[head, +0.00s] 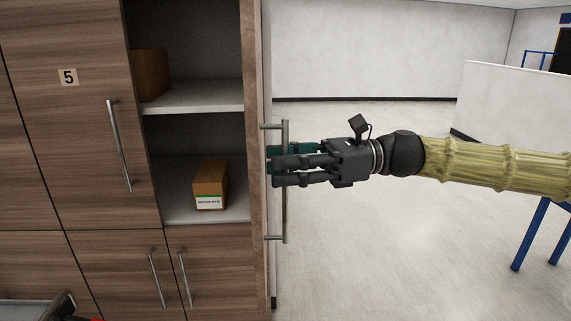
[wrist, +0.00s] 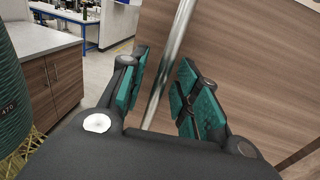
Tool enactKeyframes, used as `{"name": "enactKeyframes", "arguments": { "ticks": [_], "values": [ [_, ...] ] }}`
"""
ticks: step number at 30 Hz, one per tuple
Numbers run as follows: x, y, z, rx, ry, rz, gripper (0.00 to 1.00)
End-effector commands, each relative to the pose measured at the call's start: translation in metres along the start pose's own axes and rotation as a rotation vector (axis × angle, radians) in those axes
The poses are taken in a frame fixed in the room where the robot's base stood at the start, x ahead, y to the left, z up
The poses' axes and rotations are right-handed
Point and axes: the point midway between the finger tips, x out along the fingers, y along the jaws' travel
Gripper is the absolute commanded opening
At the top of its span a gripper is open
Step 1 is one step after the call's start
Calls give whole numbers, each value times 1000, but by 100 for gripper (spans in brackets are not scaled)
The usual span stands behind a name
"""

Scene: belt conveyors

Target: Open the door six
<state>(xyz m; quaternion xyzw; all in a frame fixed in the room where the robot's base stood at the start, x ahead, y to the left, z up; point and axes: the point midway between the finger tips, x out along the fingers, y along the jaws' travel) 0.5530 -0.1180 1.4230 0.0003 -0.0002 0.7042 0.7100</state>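The wooden cabinet door (head: 257,140) on the right stands swung open and shows almost edge-on in the head view. Its number is not visible. Its long metal bar handle (head: 284,215) is upright on the door's outer face. My gripper (head: 280,165) reaches in from the right at the handle's middle. In the wrist view the bar (wrist: 172,55) passes between the green finger pads, with a gap visible on the right pad's side. The fingers are apart around the bar, and the wooden door face (wrist: 245,60) is beyond them.
The open compartment has shelves (head: 200,97) with a brown box (head: 152,75) above and a labelled box (head: 210,186) below. Door 5 (head: 70,120) is closed on the left. Lower doors (head: 215,270) are closed. Floor (head: 400,260) right of the door is clear; blue-legged furniture (head: 530,235) stands far right.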

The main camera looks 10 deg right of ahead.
Motion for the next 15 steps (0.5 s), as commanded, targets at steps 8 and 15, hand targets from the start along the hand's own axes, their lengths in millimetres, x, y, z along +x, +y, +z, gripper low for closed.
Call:
{"name": "enactKeyframes", "arguments": {
  "ticks": [8,15],
  "values": [
    [-17,-1,1,-3,-1,-3,32],
    [-52,0,1,-2,-3,-3,32]
  ]
}}
